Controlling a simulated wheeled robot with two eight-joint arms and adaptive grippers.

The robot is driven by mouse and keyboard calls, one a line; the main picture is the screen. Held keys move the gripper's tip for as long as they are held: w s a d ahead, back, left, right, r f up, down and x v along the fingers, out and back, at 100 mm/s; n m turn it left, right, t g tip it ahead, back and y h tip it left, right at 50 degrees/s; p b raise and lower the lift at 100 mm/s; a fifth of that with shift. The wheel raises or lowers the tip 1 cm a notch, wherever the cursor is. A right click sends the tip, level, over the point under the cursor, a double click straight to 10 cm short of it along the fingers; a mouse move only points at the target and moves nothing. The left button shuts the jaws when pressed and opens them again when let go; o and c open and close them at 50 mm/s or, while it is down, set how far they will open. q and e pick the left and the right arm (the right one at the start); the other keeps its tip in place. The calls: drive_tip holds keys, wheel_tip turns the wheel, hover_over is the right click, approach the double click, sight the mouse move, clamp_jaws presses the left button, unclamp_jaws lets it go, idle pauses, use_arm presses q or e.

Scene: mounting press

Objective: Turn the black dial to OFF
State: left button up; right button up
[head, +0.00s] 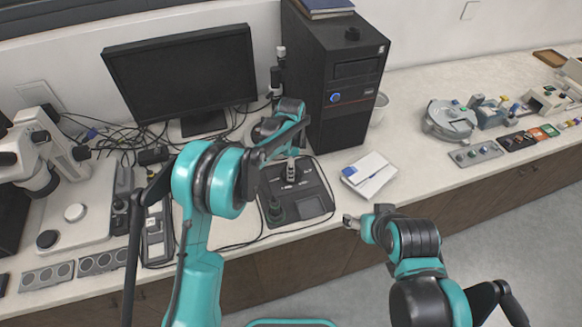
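A dark control box (312,206) lies on the bench in front of the computer tower. White markings show on its top around the black dial (289,183), which is small and partly covered by my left gripper. A dark green round knob (275,211) stands at the box's front left corner. My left gripper (292,168) points down at the dial from above; I cannot tell whether its fingers touch the dial or are open or shut. My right gripper (348,221) is near the bench's front edge, right of the box, away from the dial; its fingers are too small to read.
A monitor (183,75) and a black computer tower (340,85) stand behind the box. White papers (369,176) lie right of it. Cables run over the bench at left. A microscope (40,150) is far left. Several instruments sit at far right.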

use_arm(q)
drive_tip(key=shift+n, duration=0.4)
drive_tip(key=n, duration=0.4)
drive_tip(key=shift+n, duration=0.4)
drive_tip(key=n, duration=1.2)
drive_tip(key=shift+s+d+n, duration=0.1)
drive_tip(key=shift+n, duration=0.3)
drive_tip(key=n, duration=0.5)
drive_tip(key=shift+n, duration=0.4)
drive_tip(key=o, duration=1.2)
drive_tip(key=shift+c, duration=0.2)
